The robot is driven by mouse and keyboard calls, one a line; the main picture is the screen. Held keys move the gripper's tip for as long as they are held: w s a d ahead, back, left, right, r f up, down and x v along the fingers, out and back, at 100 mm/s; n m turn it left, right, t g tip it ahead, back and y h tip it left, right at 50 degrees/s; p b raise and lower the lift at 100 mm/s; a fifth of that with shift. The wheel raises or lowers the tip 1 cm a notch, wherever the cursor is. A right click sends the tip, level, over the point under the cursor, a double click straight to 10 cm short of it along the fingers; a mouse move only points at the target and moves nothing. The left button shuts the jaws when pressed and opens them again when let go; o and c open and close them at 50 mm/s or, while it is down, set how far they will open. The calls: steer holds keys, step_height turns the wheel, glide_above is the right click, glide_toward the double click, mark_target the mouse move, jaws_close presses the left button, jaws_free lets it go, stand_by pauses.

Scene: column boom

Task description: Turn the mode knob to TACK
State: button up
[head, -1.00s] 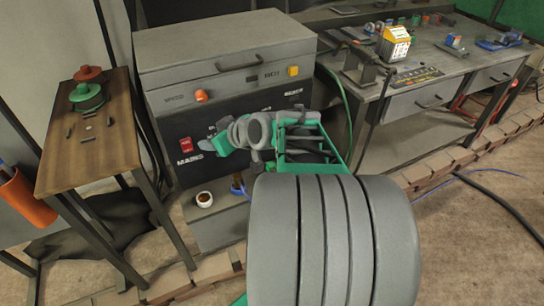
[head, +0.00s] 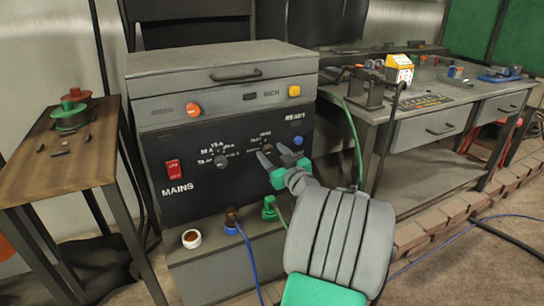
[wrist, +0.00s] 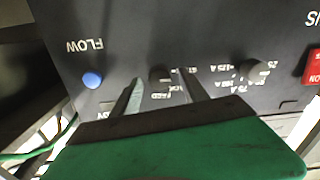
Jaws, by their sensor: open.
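In the wrist view, which is upside down, this knob (wrist: 160,75) shows between my fingertips. My gripper (head: 272,152) is open in front of the panel, its two grey fingers pointing at the knob. It also shows in the wrist view (wrist: 159,78). I cannot tell whether the fingers touch the knob. The pointer direction and the TACK label are not readable.
The other knob (head: 221,160) and red MAINS switch (head: 173,171) are to the left. A blue button (head: 298,140) is close on the right. Cables plug in below. A small wooden table (head: 70,150) stands left, a workbench (head: 430,110) right.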

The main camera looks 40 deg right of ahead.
steer(key=shift+c, duration=0.2)
jaws_close()
stand_by(0.4)
